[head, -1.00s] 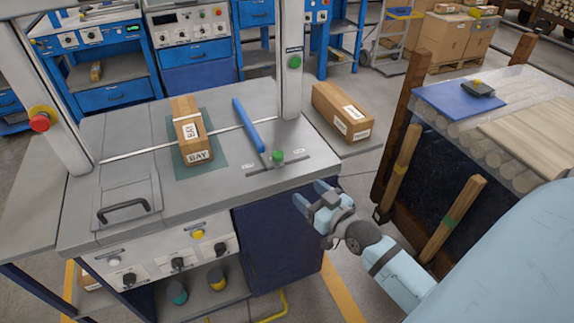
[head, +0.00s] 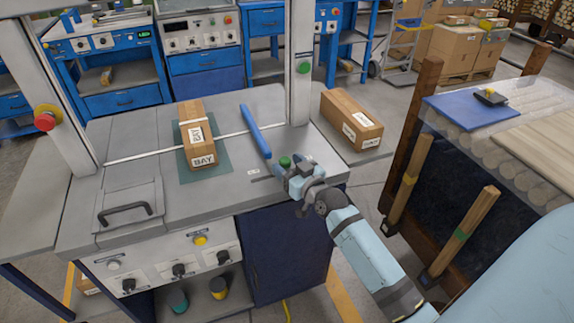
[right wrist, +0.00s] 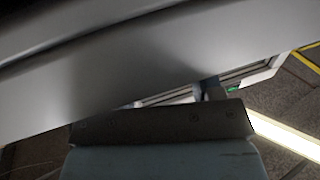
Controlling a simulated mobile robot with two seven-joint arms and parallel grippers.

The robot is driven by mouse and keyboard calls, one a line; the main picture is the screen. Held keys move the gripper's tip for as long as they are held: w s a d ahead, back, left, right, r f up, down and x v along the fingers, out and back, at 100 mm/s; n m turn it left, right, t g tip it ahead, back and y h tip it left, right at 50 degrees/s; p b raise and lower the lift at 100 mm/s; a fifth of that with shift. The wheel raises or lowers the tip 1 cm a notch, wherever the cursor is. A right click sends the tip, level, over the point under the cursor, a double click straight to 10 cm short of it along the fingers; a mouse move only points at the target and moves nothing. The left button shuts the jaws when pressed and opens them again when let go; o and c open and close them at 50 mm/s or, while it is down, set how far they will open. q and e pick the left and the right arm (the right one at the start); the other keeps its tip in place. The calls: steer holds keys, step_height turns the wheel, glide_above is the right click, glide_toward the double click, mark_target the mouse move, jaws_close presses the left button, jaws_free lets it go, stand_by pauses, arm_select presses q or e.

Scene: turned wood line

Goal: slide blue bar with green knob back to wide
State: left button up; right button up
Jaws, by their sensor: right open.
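The blue bar (head: 255,130) lies on the grey machine table (head: 130,175), running from the back toward the front right. The green knob (head: 285,162) stands at its front end, on a slide plate now mostly covered by my right gripper. My right gripper (head: 287,172) is open, with its fingers at or just in front of the knob; I cannot tell whether they touch it. A small label (head: 254,171) shows left of the knob. The right wrist view is mostly filled by a close grey surface and does not show the knob clearly. My left gripper is not in view.
A cardboard box (head: 198,140) sits on a green mat left of the bar. An upright post (head: 300,60) with a green button stands behind the knob. Another box (head: 350,120) lies on a side shelf at the right. A black handle (head: 125,212) is at the front left.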

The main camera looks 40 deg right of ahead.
steer(key=shift+w, duration=0.4)
steer(key=shift+c, duration=0.3)
jaws_close()
steer(key=d, duration=0.2)
steer(key=s+d, duration=0.1)
steer(key=d, duration=0.2)
steer(key=s+d, duration=0.1)
steer(key=d, duration=0.1)
steer(key=shift+d, duration=0.55)
steer(key=shift+c, duration=0.5)
jaws_free()
steer(key=shift+d, duration=0.1)
steer(key=shift+o, duration=0.8)
steer(key=shift+d, duration=0.1)
